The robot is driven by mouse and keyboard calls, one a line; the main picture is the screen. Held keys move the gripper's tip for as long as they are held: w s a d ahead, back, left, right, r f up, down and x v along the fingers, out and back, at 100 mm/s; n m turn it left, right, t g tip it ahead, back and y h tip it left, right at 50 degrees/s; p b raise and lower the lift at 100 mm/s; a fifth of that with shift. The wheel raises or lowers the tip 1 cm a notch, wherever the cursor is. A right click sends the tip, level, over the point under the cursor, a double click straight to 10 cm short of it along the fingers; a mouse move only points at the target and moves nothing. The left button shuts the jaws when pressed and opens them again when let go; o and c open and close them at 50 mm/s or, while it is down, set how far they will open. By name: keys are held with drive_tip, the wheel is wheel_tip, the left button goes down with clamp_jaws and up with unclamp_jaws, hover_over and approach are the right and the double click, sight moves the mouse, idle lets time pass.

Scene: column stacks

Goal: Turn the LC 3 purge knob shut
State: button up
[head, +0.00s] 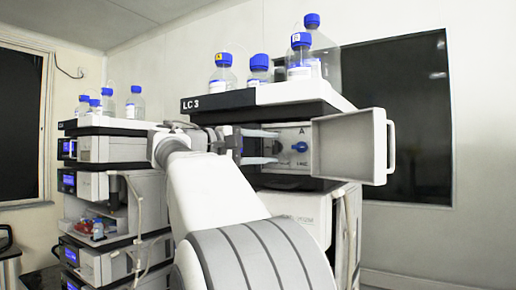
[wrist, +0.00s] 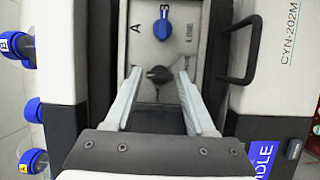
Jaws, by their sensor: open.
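The LC 3 stack (head: 205,102) has its door (head: 345,147) swung open to the right, baring a pale panel. On the panel are a blue knob (head: 299,146), between the marks "A" and "LINE", and a black knob. In the wrist view the blue knob (wrist: 163,24) lies beyond the black knob (wrist: 158,74). The black knob's handle looks turned crosswise to the blue one's. No purge label is readable. My gripper (head: 276,147) is open and points at the panel. In the wrist view its fingertips (wrist: 158,72) lie on either side of the black knob, apparently without touching it.
Blue-capped bottles (head: 223,74) stand on top of the stack. The open door and a black handle (wrist: 241,50) flank the opening, leaving limited room around my gripper. Another stack (head: 110,150) with bottles stands to the left.

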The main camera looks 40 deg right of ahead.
drive_tip(key=a, duration=1.7)
drive_tip(key=shift+a, duration=0.2)
drive_tip(key=s+d+f+n+t+y, duration=0.2)
drive_tip(key=s+f+y, duration=0.15)
drive_tip(key=f, duration=0.55)
drive_tip(key=s+d+f+n+t+y, duration=0.1)
drive_tip(key=s+f+n+t+y, duration=0.15)
drive_tip(key=f+y, duration=0.45)
drive_tip(key=s+a+f+m+y, duration=0.1)
drive_tip(key=s+a+f+y, duration=0.1)
drive_tip(key=s+a+f, duration=0.2)
drive_tip(key=s+a+f+m+y, duration=0.2)
drive_tip(key=s+a+f+y, duration=0.1)
drive_tip(key=f, duration=0.8)
drive_tip(key=s+a+f+m+t+y, duration=0.1)
drive_tip(key=s+a+f+y, duration=0.1)
drive_tip(key=s+a+f, duration=0.3)
wheel_tip(320, 180, down, 3)
drive_tip(key=shift+s+r, duration=0.1)
drive_tip(key=shift+s, duration=0.95)
drive_tip(key=shift+y, duration=0.25)
drive_tip(key=shift+c, duration=0.4)
drive_tip(key=shift+a, duration=0.1)
